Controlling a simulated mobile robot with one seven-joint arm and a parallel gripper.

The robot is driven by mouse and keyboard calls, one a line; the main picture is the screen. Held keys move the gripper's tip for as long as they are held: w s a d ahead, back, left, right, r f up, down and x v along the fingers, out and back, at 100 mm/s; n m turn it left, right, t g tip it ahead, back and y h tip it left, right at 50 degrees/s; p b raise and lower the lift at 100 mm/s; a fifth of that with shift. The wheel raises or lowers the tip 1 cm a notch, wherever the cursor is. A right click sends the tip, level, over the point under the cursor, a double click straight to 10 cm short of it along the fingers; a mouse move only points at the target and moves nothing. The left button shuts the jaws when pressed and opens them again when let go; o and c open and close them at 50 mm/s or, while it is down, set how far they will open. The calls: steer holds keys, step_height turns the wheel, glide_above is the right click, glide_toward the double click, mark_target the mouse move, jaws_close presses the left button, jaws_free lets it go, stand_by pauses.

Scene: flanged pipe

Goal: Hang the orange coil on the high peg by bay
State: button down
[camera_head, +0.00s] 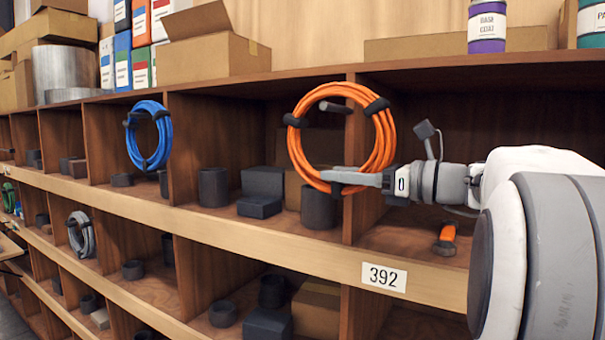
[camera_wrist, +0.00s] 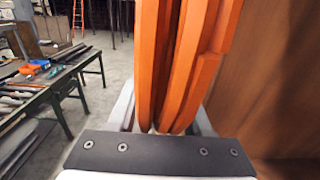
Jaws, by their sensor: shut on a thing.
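The orange coil (camera_head: 385,140) hangs upright as a ring with black ties, in front of the upper shelf bays. My gripper (camera_head: 350,179) is shut on its lower part. In the wrist view the orange strands (camera_wrist: 185,60) stand between the fingers (camera_wrist: 163,120). A short dark grey peg (camera_head: 333,107) shows inside the upper part of the ring's opening, near the divider edge. I cannot tell whether it passes through the ring or lies behind it. The coil does not visibly rest on the peg.
A blue coil (camera_head: 150,135) hangs on the left divider and a grey coil (camera_head: 80,235) lower down. A label reads 392 (camera_head: 384,277). Dark cylinders and blocks (camera_head: 262,190) fill the bays. An orange and black item (camera_head: 446,238) lies in the right bay.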

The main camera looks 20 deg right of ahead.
steer(key=shift+r, duration=0.1)
steer(key=shift+c, duration=1.2)
jaws_free()
